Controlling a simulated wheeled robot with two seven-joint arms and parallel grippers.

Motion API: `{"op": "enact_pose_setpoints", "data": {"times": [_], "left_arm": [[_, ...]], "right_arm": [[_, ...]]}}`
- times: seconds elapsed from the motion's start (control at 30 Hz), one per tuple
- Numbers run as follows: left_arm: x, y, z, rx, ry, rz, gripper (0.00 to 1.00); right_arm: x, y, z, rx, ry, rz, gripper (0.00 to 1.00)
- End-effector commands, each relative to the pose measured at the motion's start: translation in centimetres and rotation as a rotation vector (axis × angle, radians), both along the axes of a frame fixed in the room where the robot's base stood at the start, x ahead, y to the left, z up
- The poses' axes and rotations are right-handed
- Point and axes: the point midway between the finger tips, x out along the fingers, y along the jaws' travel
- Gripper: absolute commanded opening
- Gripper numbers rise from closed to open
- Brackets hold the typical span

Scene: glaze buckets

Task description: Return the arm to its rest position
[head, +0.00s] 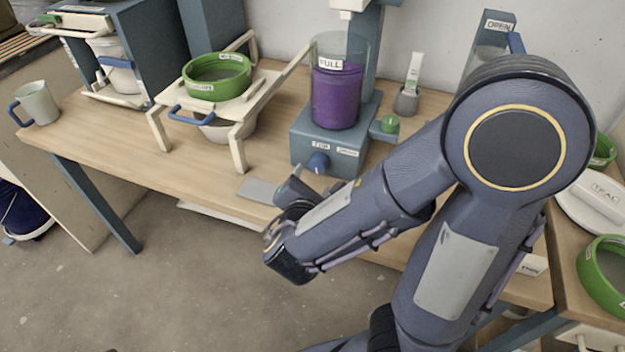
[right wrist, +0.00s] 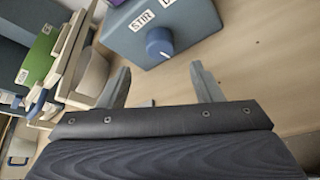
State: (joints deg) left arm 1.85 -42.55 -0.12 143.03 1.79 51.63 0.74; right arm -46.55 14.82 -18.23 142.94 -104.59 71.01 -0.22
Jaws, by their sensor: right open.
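My right arm reaches in from the lower right of the head view, bends at a large elbow and points back left. Its gripper (head: 274,188) is at the front edge of the wooden table, left of and in front of the stirring machine (head: 318,146). In the right wrist view the two grey fingers (right wrist: 162,80) stand wide apart with nothing between them. The machine's blue knob (right wrist: 160,43) shows beyond the fingers. My left gripper is in no view.
A clear vessel of purple liquid (head: 336,96) labelled FULL stands on the machine. A green sieve (head: 217,77) sits on a cream stand left of it. A grey jug (head: 38,103) is at the far left. Front floor is clear.

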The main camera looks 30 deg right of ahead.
Motion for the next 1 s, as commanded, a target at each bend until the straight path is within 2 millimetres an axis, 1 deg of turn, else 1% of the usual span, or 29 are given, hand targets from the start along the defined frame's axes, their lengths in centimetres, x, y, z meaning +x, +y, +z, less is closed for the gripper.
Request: {"op": "enact_pose_setpoints", "data": {"times": [0.53,0.63,0.67,0.73,0.77,0.8,0.83,0.87,0.9,0.93,1.0], "left_arm": [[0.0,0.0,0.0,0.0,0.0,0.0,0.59],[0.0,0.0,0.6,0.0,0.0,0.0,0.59],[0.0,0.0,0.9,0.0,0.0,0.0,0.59],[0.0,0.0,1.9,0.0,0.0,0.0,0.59],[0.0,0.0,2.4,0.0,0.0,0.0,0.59],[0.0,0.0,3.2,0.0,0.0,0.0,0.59],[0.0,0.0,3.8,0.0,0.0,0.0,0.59],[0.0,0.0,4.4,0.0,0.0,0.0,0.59],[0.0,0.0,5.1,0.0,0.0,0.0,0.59],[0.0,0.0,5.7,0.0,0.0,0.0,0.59],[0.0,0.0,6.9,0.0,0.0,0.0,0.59]], "right_arm": [[0.0,-0.1,0.0,0.003,0.0,-0.003,0.59],[-0.7,-1.1,0.2,0.051,0.013,-0.06,0.59],[-1.2,-1.8,0.3,0.084,0.022,-0.098,0.59],[-3.0,-3.7,0.4,0.197,0.047,-0.224,0.59],[-4.0,-4.6,0.4,0.263,0.062,-0.295,0.59],[-5.7,-5.5,0.4,0.362,0.079,-0.396,0.59],[-7.0,-6.1,0.4,0.447,0.091,-0.477,0.59],[-8.4,-6.5,0.4,0.535,0.102,-0.56,0.59],[-10.2,-6.5,0.5,0.658,0.112,-0.667,0.59],[-11.4,-6.4,0.6,0.751,0.116,-0.745,0.59],[-13.7,-5.3,1.4,0.973,0.113,-0.912,0.59]]}}
